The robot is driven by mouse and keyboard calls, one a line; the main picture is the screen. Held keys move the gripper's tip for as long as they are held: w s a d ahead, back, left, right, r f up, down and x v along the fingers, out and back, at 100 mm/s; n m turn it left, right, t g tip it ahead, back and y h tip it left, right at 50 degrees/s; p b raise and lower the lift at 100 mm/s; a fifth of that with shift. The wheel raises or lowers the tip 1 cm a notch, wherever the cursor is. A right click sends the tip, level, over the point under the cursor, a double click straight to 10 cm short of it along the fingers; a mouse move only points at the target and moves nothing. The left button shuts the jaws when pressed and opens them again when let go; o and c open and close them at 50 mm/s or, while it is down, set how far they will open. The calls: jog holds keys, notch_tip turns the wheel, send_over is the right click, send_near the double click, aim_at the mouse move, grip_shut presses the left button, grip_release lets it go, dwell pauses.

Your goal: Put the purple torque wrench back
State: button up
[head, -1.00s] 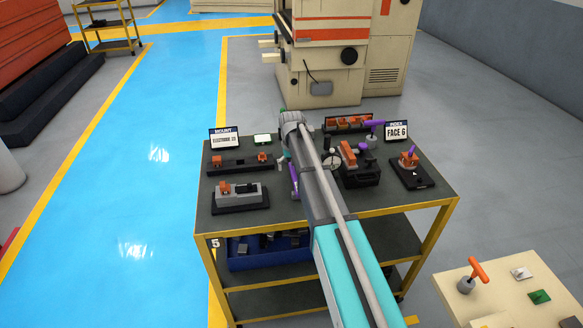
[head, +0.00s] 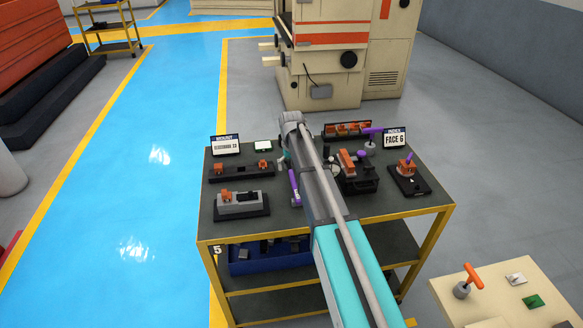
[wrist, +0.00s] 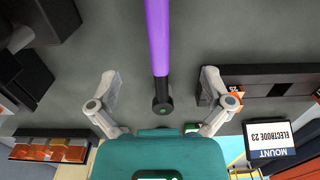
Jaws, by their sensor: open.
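The purple torque wrench (head: 294,187) lies on the dark bench top, just left of my arm in the head view. In the wrist view its purple shaft (wrist: 159,38) runs down from the top edge to a dark round end. My gripper (wrist: 160,92) is open, with one finger on each side of the shaft's dark end and clear gaps to both. Neither finger touches the wrench. In the head view the gripper is mostly hidden behind my arm.
A MOUNT sign (head: 226,145) and a dark rail with orange blocks (head: 242,173) stand left. A grey fixture (head: 239,203) is in front of them. A vise with an orange block (head: 349,162), a purple-handled tool (head: 371,140) and an INDEX sign (head: 394,138) stand right.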

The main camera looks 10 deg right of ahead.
jog(key=shift+r+p, duration=0.95)
jog(key=shift+r, duration=0.15)
jog(key=s+d, duration=0.1)
jog(key=s, duration=2.8)
jog(key=shift+s+d, duration=0.15)
jog(key=shift+d, duration=0.2)
